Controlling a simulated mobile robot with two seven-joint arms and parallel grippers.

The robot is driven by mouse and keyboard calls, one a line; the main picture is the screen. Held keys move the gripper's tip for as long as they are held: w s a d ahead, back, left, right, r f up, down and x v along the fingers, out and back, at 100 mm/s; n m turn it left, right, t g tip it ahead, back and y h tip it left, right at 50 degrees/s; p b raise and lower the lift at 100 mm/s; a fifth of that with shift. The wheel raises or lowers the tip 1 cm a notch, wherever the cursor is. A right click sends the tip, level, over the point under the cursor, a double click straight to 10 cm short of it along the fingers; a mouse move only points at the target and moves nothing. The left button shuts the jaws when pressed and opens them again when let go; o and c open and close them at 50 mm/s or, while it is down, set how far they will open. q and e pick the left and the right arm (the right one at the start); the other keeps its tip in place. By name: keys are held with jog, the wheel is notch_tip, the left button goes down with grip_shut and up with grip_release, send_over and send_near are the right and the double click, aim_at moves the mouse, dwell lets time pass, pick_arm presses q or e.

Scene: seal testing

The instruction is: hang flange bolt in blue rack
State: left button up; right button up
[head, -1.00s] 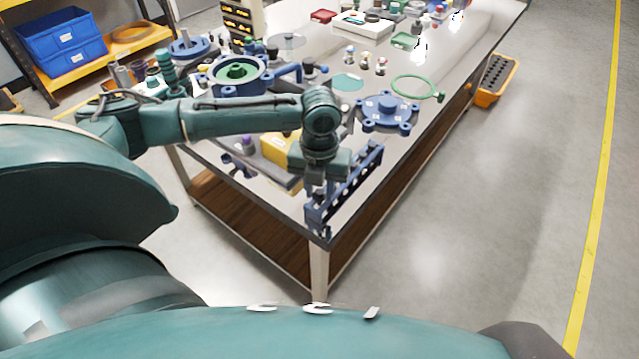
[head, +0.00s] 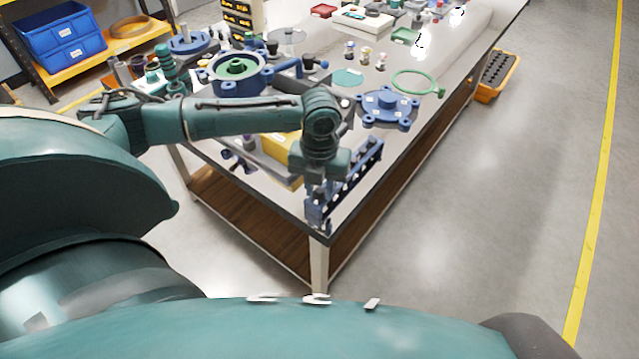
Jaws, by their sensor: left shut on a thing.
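The blue rack (head: 352,178) stands along the near right edge of the workbench, with a row of slots. My left gripper (head: 316,200) points down at the near end of the rack. It is shut on a small dark thing, which I take to be the flange bolt; the fingers and the wrist mostly hide it. I cannot tell whether the bolt touches the rack. My right gripper is out of view.
A yellow box (head: 281,150) lies left of the rack. A blue flanged cover (head: 387,106), a green ring (head: 414,83) and a blue housing with a green centre (head: 236,70) lie farther back.

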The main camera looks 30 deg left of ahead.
pick_arm(q)
jog(key=shift+f, duration=0.3)
dwell(0.5)
jog(key=o, duration=1)
jog(key=shift+o, duration=0.2)
jog(key=shift+r+p, duration=2.5)
jog(key=shift+p, duration=0.65)
